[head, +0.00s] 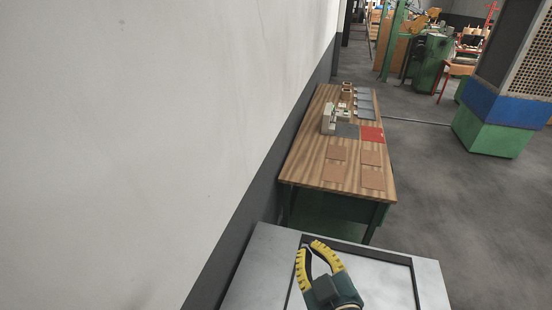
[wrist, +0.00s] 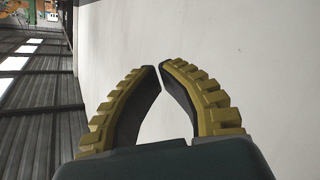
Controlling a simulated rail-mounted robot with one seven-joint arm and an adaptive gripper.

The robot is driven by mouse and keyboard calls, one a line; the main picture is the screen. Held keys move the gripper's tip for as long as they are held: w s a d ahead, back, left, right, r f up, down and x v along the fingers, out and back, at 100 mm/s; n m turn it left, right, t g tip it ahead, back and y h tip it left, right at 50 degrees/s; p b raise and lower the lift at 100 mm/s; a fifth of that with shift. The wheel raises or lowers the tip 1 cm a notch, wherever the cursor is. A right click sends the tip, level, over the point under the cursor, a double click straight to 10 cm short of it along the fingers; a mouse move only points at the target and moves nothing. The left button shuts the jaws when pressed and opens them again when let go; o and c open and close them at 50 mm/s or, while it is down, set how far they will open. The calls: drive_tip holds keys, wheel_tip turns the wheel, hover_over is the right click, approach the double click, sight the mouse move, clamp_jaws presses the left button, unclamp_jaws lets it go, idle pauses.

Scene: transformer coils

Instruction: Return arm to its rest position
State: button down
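My gripper (head: 309,245) has yellow ribbed finger backs, dark inner pads and a dark green body. In the head view it is above the grey metal surface at the bottom, clear of the wooden table. In the wrist view its fingertips (wrist: 161,67) lean together and almost meet, with only a thin gap at the tips and nothing held between them. The wrist view looks past the fingers at the pale wall (wrist: 240,50) and at a ceiling or roof structure on the left.
A wooden table (head: 310,158) stands ahead along the wall, with brown flat pads (head: 373,179), a red square (head: 372,134), a small light-coloured device (head: 328,119) and grey trays (head: 364,97). A green and blue cabinet (head: 490,135) stands at right. Open floor lies between.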

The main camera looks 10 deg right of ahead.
drive_tip(key=s+a+r+t+y, duration=0.1)
drive_tip(key=a+r+t, duration=0.1)
drive_tip(key=a+r, duration=0.5)
drive_tip(key=s+a+r+t+y, duration=0.1)
drive_tip(key=a+r+t, duration=0.2)
drive_tip(key=r, duration=0.8)
drive_tip(key=s+d+r+m+t+h, duration=0.2)
drive_tip(key=s+r+m, duration=0.2)
drive_tip(key=s+r, duration=0.2)
wheel_tip(320, 180, up, 14)
drive_tip(key=m+p, duration=0.1)
drive_tip(key=p, duration=1.3)
drive_tip(key=shift+w+r+h+p, duration=0.25)
drive_tip(key=shift+h+p, duration=0.05)
drive_tip(key=shift+p, duration=0.1)
